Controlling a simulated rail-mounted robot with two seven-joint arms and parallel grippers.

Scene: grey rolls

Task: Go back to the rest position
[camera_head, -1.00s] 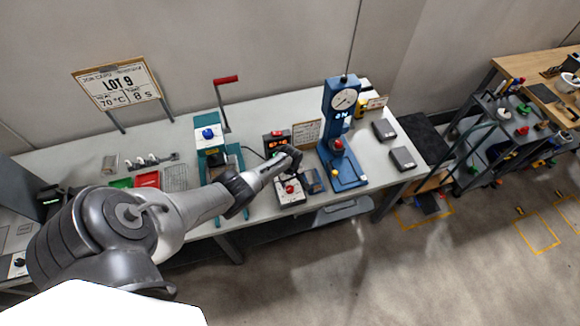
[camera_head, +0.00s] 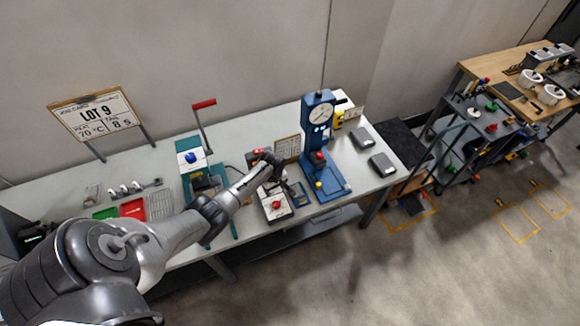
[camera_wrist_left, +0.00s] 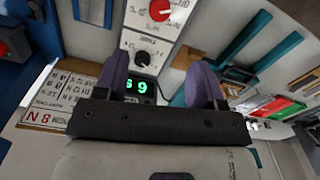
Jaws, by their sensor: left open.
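My left gripper (camera_head: 274,160) is over the bench beside the control box, with its arm coming in from the left. In the left wrist view its two purple fingers (camera_wrist_left: 160,80) are spread apart with nothing held between them. The white control box (camera_head: 275,205) with a red knob stands on the bench just in front of the gripper. In the wrist view the box (camera_wrist_left: 150,38) shows its red knob, a black dial and a lit green display beyond the fingers. The gripper hides part of the box's back in the head view. My right gripper is not in view.
A blue gauge press (camera_head: 320,140) stands close right of the gripper. A teal lever press (camera_head: 190,155) stands left, near my forearm. Red (camera_head: 132,208) and green trays lie further left. A LOT 9 sign (camera_head: 97,117) stands behind. Two grey boxes lie at the bench's right end.

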